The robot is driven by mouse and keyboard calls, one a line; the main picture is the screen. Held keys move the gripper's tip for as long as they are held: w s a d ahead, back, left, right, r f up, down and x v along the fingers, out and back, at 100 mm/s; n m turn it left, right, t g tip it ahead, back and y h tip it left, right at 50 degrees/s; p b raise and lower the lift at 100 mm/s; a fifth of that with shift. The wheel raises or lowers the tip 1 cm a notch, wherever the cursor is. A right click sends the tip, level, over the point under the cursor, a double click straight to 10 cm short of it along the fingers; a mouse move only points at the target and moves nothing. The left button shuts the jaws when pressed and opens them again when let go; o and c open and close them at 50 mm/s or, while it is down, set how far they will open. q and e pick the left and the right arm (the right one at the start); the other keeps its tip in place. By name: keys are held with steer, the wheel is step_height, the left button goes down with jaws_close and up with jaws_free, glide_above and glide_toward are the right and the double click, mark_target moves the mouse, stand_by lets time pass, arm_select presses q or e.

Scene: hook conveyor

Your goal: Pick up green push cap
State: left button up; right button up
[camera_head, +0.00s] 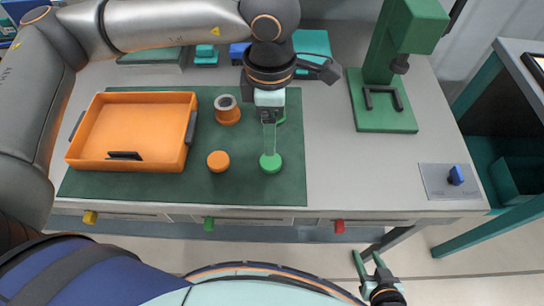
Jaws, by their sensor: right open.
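The green push cap (271,163) is a small round green disc on the dark green mat (240,188), near its right side. My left gripper (269,150) points down just behind the cap, its tips close to it. I cannot tell whether its fingers touch the cap or how far apart they are. Another green round piece (282,117) is partly hidden behind this gripper. My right gripper (367,259) is open and empty, low in the picture in front of the table, well away from the cap.
An orange cap (218,161) and an orange cup-like part with a grey ring (227,110) stand left of the cap. An orange tray (130,135) lies farther left. A green press (385,98) and a blue-knobbed panel (450,181) stand right. The tabletop between mat and panel is clear.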

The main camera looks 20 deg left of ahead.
arm_select(q)
glide_above(271, 160)
step_height(271, 160, down, 5)
steer(key=shift+w+r, duration=0.1)
steer(key=shift+r, duration=0.1)
steer(key=f, duration=0.1)
steer(key=f+p, duration=0.1)
steer(key=f, duration=0.2)
steer(key=shift+s+f, duration=0.1)
steer(key=shift+s, duration=0.15)
steer(key=shift+f, duration=0.55)
steer(key=c, duration=1.1)
steer(key=shift+w+r, duration=0.1)
steer(key=shift+r, duration=0.05)
